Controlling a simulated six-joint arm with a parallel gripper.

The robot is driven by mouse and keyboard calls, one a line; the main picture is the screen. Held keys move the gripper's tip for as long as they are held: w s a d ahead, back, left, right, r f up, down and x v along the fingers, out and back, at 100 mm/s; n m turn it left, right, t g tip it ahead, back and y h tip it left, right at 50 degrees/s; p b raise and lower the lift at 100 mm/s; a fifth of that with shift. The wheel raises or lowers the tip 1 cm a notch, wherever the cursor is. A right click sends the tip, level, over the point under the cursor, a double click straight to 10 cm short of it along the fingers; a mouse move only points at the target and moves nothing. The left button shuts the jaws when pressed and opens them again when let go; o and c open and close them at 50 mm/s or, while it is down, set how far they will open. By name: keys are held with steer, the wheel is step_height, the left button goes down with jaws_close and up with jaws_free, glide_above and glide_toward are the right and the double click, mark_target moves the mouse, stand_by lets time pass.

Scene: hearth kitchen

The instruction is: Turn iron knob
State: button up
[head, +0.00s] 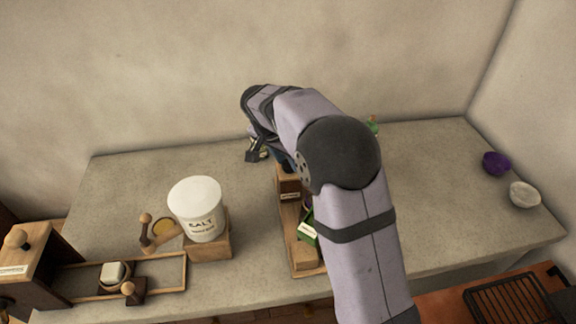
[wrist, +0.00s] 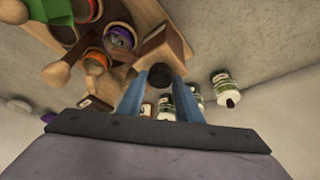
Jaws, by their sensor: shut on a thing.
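The iron knob (wrist: 160,76) shows as a dark round piece in the wrist view, on or beside a pale wooden block (wrist: 165,50). My gripper (wrist: 161,82) has its two blue fingers on either side of the knob and is shut on it. In the head view my gripper (head: 283,162) is at the top of a small labelled wooden box (head: 290,182), behind the middle of the counter. There my arm hides most of the box's surroundings, and I cannot make out the knob clearly.
A salt crock (head: 196,208) stands left of my arm, near a wooden box with a round knob (head: 40,265). A purple bowl (head: 496,163) and a white bowl (head: 525,195) sit far right. In the wrist view, small labelled jars (wrist: 228,88) stand close to my fingers.

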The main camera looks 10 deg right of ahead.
steer(key=m, duration=0.2)
steer(key=m+g+p, duration=0.1)
steer(key=m, duration=0.1)
steer(key=shift+w+a+m+g+h, duration=0.2)
steer(key=shift+m+g+h, duration=0.1)
steer(key=shift+h, duration=0.1)
steer(key=m+p, duration=0.1)
steer(key=m, duration=0.1)
steer(key=m+g+p, duration=0.1)
steer(key=m, duration=0.1)
steer(key=shift+w+g, duration=0.15)
steer(key=shift+g, duration=0.15)
steer(key=shift+m+p, duration=0.3)
steer(key=o, duration=1)
steer(key=shift+o, duration=0.2)
steer(key=v, duration=0.7)
steer(key=shift+b, duration=0.4)
steer(key=shift+r, duration=0.15)
